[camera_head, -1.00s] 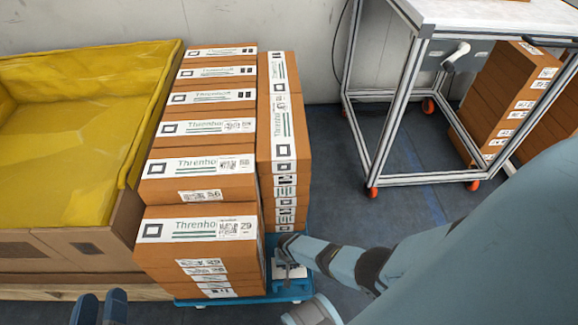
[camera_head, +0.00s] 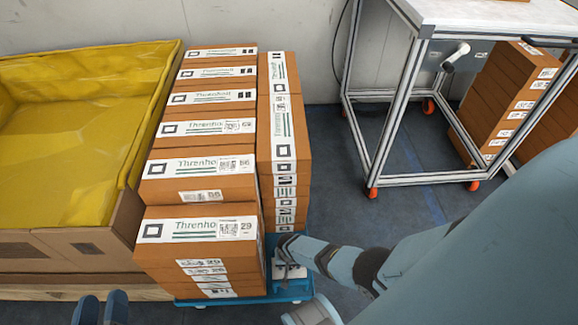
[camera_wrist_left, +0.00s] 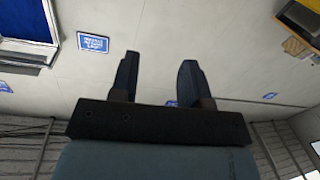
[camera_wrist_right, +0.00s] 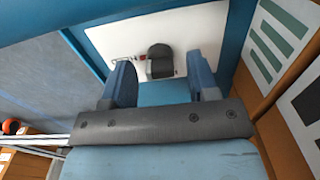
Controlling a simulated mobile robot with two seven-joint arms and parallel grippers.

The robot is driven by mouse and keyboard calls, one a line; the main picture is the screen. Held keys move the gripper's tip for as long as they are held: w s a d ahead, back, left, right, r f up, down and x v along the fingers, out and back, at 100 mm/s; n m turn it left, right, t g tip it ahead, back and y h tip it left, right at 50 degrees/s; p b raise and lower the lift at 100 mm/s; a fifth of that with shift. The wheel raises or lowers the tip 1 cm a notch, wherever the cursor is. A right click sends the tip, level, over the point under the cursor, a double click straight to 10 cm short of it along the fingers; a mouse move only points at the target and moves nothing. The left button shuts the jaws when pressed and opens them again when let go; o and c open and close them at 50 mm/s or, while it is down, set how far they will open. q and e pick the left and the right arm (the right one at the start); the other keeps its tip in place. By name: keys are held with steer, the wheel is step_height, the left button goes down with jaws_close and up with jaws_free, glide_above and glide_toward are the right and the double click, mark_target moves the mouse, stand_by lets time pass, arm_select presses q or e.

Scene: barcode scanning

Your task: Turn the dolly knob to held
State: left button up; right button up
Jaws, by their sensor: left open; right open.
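The dolly's dark knob (camera_wrist_right: 160,58) sits on a white panel (camera_wrist_right: 120,38) framed by the blue dolly, in the right wrist view. My right gripper (camera_wrist_right: 162,78) is open there, its two fingers apart, with the knob between and just beyond the tips. I cannot tell whether they touch it. In the head view my right arm reaches down to the front right corner of the blue dolly (camera_head: 272,292) and largely hides the knob.
Stacked orange-brown boxes (camera_head: 200,229) fill most of the dolly, right beside my right gripper. A bin with yellow lining (camera_head: 60,130) stands to the left. A white-topped wheeled table (camera_head: 480,15) stands at the back right. Open floor (camera_head: 335,165) lies between.

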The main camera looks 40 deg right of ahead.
steer(key=shift+r, duration=0.25)
step_height(320, 180, up, 7)
steer(key=p, duration=0.5)
steer(key=shift+f, duration=0.2)
arm_select(q)
steer(key=s+a+f+g+y+p, duration=0.2)
steer(key=a+f+g+y+p, duration=0.1)
steer(key=f, duration=0.4)
steer(key=shift+s+a+f+g+p, duration=0.2)
steer(key=shift+s+a+g+p, duration=0.25)
steer(key=shift+a+g, duration=0.35)
arm_select(e)
step_height(320, 180, up, 7)
steer(key=shift+f, duration=0.15)
